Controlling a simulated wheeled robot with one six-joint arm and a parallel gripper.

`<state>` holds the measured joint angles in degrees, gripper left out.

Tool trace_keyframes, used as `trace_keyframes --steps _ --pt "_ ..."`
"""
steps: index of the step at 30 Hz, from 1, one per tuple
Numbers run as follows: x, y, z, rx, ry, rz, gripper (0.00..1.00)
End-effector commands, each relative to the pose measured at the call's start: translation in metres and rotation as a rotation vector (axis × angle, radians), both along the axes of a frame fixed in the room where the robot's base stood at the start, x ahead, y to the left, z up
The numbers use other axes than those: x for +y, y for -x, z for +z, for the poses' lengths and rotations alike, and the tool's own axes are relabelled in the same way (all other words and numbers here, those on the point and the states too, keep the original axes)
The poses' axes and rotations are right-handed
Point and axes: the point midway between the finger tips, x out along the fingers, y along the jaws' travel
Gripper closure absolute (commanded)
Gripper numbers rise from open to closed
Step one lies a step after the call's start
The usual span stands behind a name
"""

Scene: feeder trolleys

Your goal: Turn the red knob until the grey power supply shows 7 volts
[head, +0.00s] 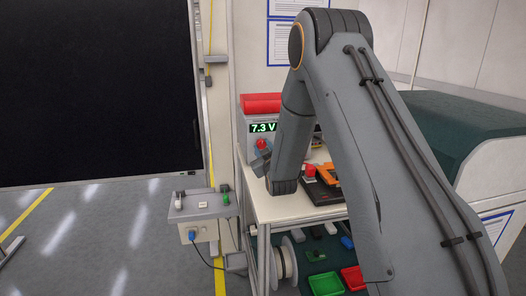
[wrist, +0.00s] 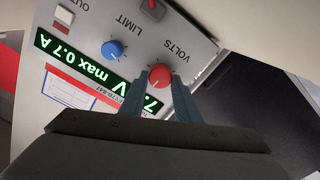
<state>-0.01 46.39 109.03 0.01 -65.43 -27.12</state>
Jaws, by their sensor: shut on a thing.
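The grey power supply (head: 248,117) stands on the white trolley, and its green display (head: 263,127) reads 7.3 V in the head view. In the wrist view the panel (wrist: 130,25) appears upside down, with the display (wrist: 75,60) partly hidden by my gripper. The red knob (wrist: 159,75), labelled VOLTS, sits between my gripper's fingertips (wrist: 157,84). My gripper is shut on the red knob. A blue knob (wrist: 113,50), labelled LIMIT, is beside it. In the head view the red knob (head: 261,144) shows just below the display, close to my gripper.
A red object (head: 262,103) lies on top of the power supply. A dark device with a red button (head: 309,170) and an orange item (head: 328,174) are on the trolley top (head: 275,207). Green (head: 325,284) and red bins (head: 354,278) are below.

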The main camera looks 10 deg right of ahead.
Motion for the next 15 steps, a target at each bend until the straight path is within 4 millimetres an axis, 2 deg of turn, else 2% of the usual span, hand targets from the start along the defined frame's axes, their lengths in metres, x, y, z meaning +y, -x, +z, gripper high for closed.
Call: trace_keyframes --steps 15 --pt "0.0001 0.0000 0.0005 0.000 0.067 0.000 0.93"
